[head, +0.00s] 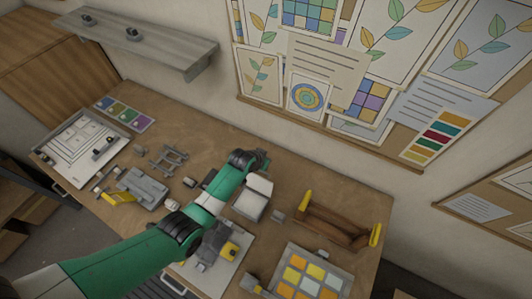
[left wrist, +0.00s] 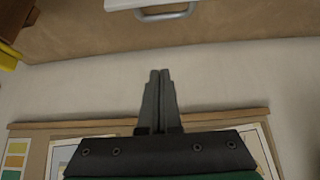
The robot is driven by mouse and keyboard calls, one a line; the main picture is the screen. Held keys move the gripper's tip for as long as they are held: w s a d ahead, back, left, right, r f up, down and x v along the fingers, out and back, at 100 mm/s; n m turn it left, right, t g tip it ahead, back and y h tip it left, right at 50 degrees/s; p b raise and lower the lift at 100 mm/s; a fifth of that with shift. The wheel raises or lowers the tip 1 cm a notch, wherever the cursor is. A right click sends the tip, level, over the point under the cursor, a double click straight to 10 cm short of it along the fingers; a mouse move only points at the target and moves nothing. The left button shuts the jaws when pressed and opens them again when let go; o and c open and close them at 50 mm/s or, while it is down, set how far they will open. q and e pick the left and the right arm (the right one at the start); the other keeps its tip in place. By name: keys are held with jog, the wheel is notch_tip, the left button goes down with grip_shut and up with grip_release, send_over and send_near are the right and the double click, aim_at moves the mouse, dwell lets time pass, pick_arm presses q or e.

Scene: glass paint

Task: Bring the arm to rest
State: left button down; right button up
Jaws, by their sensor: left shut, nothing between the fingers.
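My left arm reaches in from the lower left over the table in the head view. Its gripper (head: 262,160) is near the table's back edge, above and behind a white box (head: 252,205). In the left wrist view the two dark fingers (left wrist: 159,74) are pressed together with nothing between them. They point toward a pale wall strip and the table edge. My right gripper is in neither view.
On the wooden table (head: 205,143) stand a white framed panel (head: 60,165), a wooden rack with yellow ends (head: 335,230) and a swatch sheet (head: 285,262). A grey shelf (head: 165,47) and a pinboard (head: 300,119) are on the wall behind.

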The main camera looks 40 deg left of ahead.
pick_arm(q)
jog(key=shift+s+d+r, duration=0.1)
jog(key=shift+r, duration=0.15)
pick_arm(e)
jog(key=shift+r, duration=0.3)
